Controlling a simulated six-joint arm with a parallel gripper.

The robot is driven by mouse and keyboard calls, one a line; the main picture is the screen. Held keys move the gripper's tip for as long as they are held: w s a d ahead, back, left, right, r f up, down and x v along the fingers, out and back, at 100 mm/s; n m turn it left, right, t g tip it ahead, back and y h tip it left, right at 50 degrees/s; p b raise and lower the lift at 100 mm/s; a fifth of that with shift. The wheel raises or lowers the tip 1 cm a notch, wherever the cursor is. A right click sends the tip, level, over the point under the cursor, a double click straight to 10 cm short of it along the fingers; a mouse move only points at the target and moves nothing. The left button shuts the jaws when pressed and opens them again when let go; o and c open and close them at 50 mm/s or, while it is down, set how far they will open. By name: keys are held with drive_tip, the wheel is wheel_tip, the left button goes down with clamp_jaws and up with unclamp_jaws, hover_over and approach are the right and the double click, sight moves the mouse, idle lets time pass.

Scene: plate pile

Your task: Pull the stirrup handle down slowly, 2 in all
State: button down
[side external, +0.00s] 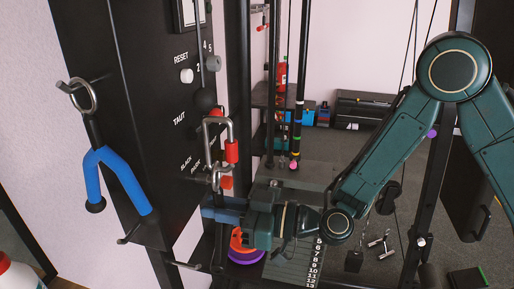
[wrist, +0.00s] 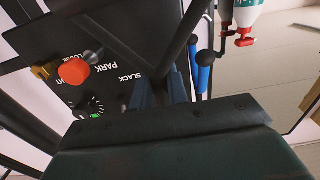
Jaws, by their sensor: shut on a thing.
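My gripper (side external: 226,213) is shut on the stirrup handle, just below the metal shackle (side external: 214,178) at the front of the black panel. In the wrist view my blue fingers (wrist: 162,92) close around the dark bars of the stirrup handle (wrist: 182,40). The grip hides much of the handle. Above the shackle is a steel loop with a red sleeve (side external: 231,151), and a black ball (side external: 205,100) is above that.
The black panel (side external: 150,120) stands close to the left of my gripper. A blue forked handle (side external: 118,180) hangs from its hook. A numbered plate stack (side external: 300,264) and coloured discs (side external: 243,257) are below right. A white bottle (wrist: 245,14) hangs upper right in the wrist view.

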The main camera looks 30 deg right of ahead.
sight(218, 185)
drive_tip(key=shift+r, duration=0.45)
drive_tip(key=shift+r, duration=1.05)
drive_tip(key=shift+r, duration=2.3)
